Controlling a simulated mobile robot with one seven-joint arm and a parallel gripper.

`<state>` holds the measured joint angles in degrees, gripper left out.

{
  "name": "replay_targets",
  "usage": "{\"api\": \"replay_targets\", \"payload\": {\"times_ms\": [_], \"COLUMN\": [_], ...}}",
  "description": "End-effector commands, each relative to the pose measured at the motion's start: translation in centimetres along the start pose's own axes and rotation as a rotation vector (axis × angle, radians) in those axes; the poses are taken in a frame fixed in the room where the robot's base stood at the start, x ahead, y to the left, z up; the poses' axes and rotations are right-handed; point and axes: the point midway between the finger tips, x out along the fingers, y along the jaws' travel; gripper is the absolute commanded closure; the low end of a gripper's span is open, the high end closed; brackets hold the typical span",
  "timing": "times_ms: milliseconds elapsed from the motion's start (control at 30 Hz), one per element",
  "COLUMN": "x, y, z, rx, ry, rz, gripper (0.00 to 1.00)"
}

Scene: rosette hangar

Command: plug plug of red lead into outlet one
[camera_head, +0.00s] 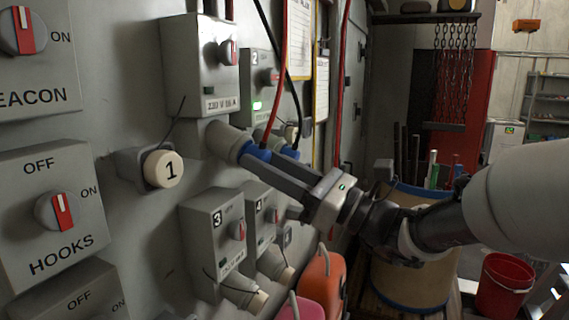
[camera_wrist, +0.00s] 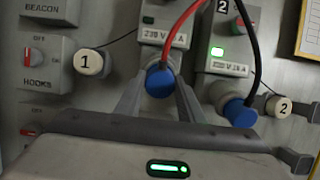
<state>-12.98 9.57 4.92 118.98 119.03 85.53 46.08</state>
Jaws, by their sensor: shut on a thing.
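The red lead's plug has a blue end (camera_head: 252,155), which also shows in the wrist view (camera_wrist: 159,84). It sits at the mouth of the grey round socket of outlet one (camera_head: 222,138), under the upper left box; how deep it is seated I cannot tell. The red lead (camera_wrist: 184,22) runs up from the plug. My gripper (camera_head: 258,163) is shut on the plug, with one finger on each side of it in the wrist view (camera_wrist: 158,100). The cap marked 1 (camera_head: 163,169) hangs open to the left of the socket.
Outlet two (camera_head: 259,85) on the right shows a green light and has a blue plug (camera_wrist: 239,114) with a black lead (camera_wrist: 249,45). Outlets three (camera_head: 214,235) and four sit below. An orange can (camera_head: 321,280) and a barrel stand below my arm.

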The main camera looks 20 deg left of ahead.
Motion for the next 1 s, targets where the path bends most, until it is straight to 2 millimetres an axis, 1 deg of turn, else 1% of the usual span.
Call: {"api": "replay_targets", "payload": {"times_ms": [267, 300, 367, 400, 433, 667, 767, 867, 967, 1000], "x": [0.6, 0.6, 0.6, 0.6, 0.6, 0.5, 0.2, -0.9, -2.8, -3.7], "y": [0.0, 0.0, 0.0, 0.0, 0.0, 0.0, -0.1, -0.2, -0.2, -0.2], "z": [0.0, 0.0, 0.0, 0.0, 0.0, 0.0, -0.1, -0.1, -0.2, -0.2], "rx": [0.0, 0.0, 0.0, 0.0, 0.0, 0.0, 0.0, -0.001, -0.001, -0.001], "ry": [-0.001, 0.0, 0.0, 0.0, 0.0, 0.001, 0.001, 0.002, 0.002, 0.001], "rz": [0.0, -0.001, -0.001, -0.001, -0.001, -0.001, -0.001, -0.004, -0.007, -0.006], "gripper": [1.0, 0.62, 0.52, 0.45, 0.43, 0.43, 0.43, 0.43, 0.43, 0.43]}}
